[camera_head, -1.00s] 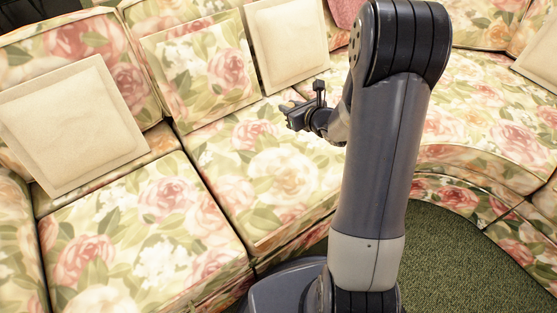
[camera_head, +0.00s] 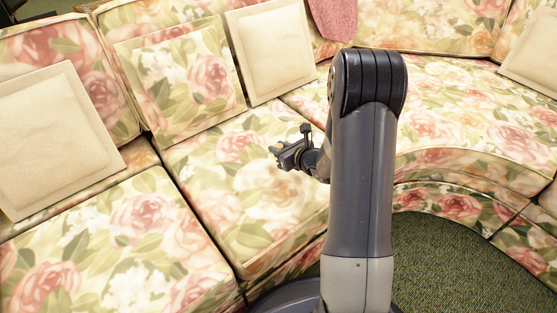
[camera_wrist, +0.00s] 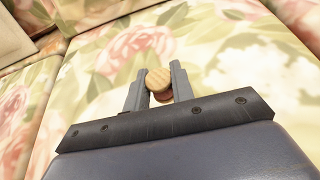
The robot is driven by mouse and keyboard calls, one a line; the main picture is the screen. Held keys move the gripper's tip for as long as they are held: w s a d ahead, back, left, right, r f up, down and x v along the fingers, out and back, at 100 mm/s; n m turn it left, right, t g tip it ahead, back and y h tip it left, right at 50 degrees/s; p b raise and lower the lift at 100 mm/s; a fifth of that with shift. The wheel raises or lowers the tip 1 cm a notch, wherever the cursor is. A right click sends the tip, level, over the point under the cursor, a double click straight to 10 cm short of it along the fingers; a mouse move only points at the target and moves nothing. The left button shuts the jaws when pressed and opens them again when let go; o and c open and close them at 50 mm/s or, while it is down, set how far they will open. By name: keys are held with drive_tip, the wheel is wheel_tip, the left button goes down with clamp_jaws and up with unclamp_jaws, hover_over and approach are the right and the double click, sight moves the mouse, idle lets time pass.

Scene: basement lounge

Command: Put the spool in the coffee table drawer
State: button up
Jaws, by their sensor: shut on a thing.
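My gripper (camera_wrist: 159,84) is shut on the spool (camera_wrist: 158,79), a small round wooden thing with a ridged tan end, held between the two grey fingers in the wrist view. In the head view my gripper (camera_head: 276,157) points left over the floral sofa seat, and a tan speck of the spool shows at its tips. Whether the spool touches the cushion cannot be told. The coffee table and its drawer are in neither view.
The floral sofa (camera_head: 150,235) fills the left and back and curves round to the right. Cream pillows (camera_head: 270,52) and a floral pillow (camera_head: 185,80) lean on its backrest. A pink cloth (camera_head: 334,18) hangs at the back. Green carpet (camera_head: 450,265) is open at lower right.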

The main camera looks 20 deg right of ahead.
drive_tip(key=shift+f+b, duration=0.65)
drive_tip(key=shift+f, duration=1.15)
drive_tip(key=shift+f, duration=0.1)
drive_tip(key=shift+f+b, duration=0.15)
drive_tip(key=shift+b, duration=0.15)
drive_tip(key=o, duration=1)
drive_tip(key=shift+c, duration=0.2)
drive_tip(key=shift+r, duration=0.2)
